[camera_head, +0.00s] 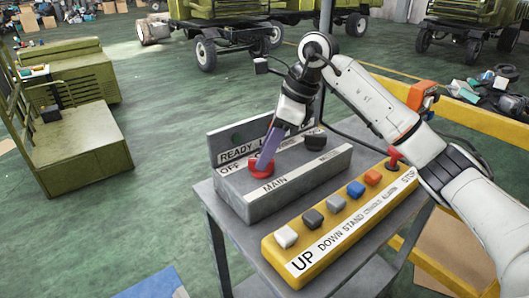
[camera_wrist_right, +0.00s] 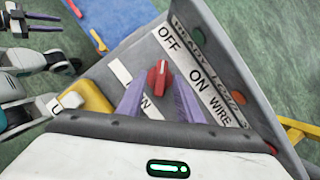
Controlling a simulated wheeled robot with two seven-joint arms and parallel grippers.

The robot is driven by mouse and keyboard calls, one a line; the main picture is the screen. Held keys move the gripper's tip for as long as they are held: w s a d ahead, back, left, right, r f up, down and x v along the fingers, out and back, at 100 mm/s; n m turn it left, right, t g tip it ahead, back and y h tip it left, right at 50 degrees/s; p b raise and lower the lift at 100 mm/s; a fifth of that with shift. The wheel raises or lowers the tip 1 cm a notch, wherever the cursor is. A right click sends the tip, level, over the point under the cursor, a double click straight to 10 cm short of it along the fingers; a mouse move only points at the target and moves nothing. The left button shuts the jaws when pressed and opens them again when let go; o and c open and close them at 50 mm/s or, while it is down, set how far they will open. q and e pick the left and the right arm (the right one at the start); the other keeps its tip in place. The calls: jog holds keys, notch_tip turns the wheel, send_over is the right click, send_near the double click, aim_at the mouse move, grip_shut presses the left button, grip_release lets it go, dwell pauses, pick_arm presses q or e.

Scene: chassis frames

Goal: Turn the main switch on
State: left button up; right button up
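The main switch is a red rotary knob (camera_head: 260,169) on the left part of a grey switch box (camera_head: 300,183), beside the OFF label and above the word MAIN. My right gripper (camera_head: 266,157) reaches down to the knob from above. In the right wrist view its two purple fingers (camera_wrist_right: 160,84) stand apart, one on each side of the red knob (camera_wrist_right: 158,74). I cannot tell whether they touch it. The labels OFF and ON show near the knob. My left gripper (camera_wrist_right: 60,24) appears at the top left of the wrist view, its fingers apart and empty.
A dark knob (camera_head: 315,139) sits right of the red one on the grey box. A yellow panel (camera_head: 345,235) with several coloured buttons and a red stop button (camera_head: 395,157) lies in front on the grey table (camera_head: 245,240). Green trucks and carts stand farther back.

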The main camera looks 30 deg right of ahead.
jog(key=shift+w+a+f, duration=0.15)
jog(key=shift+f, duration=0.3)
grip_shut()
pick_arm(q)
jog(key=shift+w+r, duration=0.3)
jog(key=shift+w, duration=0.15)
